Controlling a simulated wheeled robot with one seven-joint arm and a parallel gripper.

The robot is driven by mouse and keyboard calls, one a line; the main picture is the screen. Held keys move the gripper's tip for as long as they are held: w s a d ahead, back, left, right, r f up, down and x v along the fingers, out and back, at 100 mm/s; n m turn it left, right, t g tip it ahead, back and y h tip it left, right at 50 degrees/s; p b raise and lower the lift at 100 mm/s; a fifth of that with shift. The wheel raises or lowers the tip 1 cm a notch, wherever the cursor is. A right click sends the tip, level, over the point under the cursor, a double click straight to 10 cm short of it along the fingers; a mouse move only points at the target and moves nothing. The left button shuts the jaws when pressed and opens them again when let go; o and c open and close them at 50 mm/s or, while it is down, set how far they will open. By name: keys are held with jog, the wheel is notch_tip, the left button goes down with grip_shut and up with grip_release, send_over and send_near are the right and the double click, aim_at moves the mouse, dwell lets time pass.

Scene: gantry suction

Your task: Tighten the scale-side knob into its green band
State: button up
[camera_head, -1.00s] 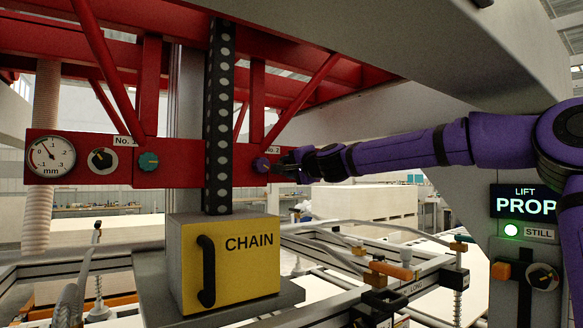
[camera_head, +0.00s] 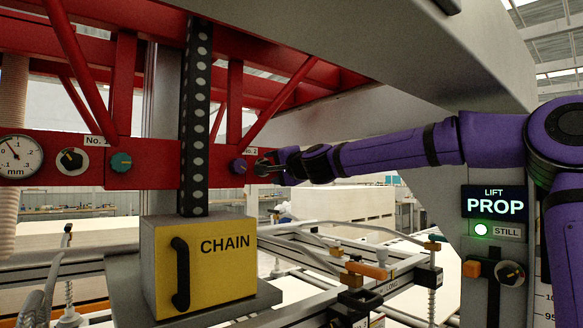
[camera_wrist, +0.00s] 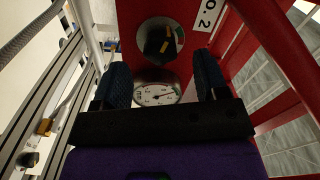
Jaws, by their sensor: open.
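Past the fingertips is a dark dial (camera_wrist: 160,42) with yellow, green and red marks. A white round gauge (camera_wrist: 157,93) shows between the fingers, partly covered by my gripper.
A teal knob (camera_head: 121,162), a banded dial (camera_head: 71,161) and a mm gauge (camera_head: 18,157) sit left on the beam. The dotted chain (camera_head: 196,120) hangs into a yellow CHAIN box (camera_head: 197,268). A LIFT sign (camera_head: 494,202) reads PROP, with a lit STILL lamp (camera_head: 481,230).

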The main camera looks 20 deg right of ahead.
jog(key=v, duration=0.7)
jog(key=shift+s, duration=0.35)
jog(key=shift+d, duration=0.1)
